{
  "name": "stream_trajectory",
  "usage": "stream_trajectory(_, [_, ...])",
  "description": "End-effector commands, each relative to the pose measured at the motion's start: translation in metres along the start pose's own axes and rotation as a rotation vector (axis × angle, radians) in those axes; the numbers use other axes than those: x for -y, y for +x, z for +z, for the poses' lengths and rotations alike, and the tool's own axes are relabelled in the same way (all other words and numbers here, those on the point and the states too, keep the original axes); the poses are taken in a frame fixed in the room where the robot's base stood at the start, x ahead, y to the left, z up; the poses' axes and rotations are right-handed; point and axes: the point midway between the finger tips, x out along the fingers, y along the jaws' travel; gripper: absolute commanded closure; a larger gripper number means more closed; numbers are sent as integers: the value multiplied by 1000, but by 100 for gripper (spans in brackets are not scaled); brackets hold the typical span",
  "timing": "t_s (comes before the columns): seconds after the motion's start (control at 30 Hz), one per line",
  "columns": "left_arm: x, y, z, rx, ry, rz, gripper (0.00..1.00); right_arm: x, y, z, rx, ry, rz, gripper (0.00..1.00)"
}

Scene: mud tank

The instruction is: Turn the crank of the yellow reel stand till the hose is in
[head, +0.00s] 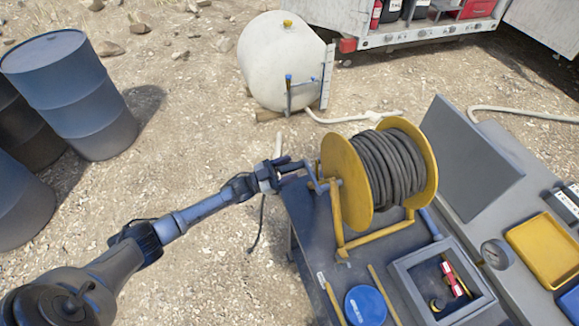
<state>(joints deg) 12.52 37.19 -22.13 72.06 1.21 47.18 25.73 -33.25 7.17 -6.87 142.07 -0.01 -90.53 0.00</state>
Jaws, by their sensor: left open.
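The yellow reel stand (350,244) stands on the dark bench, its two round yellow flanges upright. Dark grey hose (390,165) is wound thickly on the drum between them. The crank (312,180) is on the left side of the reel, a grey-blue arm near the hub. My left gripper (289,166) is open at the crank's outer end, just left of the reel. Its fingers are small here, and I cannot tell whether they touch the handle. My right gripper is out of view.
The bench (300,215) also holds a blue round lid (365,305), an open grey box (398,270) and a yellow tray (545,250). A grey panel (468,160) stands right of the reel. Blue barrels (70,90) stand left; a white tank (280,60) lies behind. Open gravel is left of the bench.

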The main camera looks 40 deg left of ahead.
Motion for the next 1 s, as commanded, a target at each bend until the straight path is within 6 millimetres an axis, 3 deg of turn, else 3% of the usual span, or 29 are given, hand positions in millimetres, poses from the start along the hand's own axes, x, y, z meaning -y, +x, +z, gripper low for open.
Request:
stream_trajectory(0.47, [0,8,0,1,1,1,47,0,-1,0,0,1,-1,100])
stream_trajectory(1.0, [0,8,0,0,1,1,98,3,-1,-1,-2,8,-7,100])
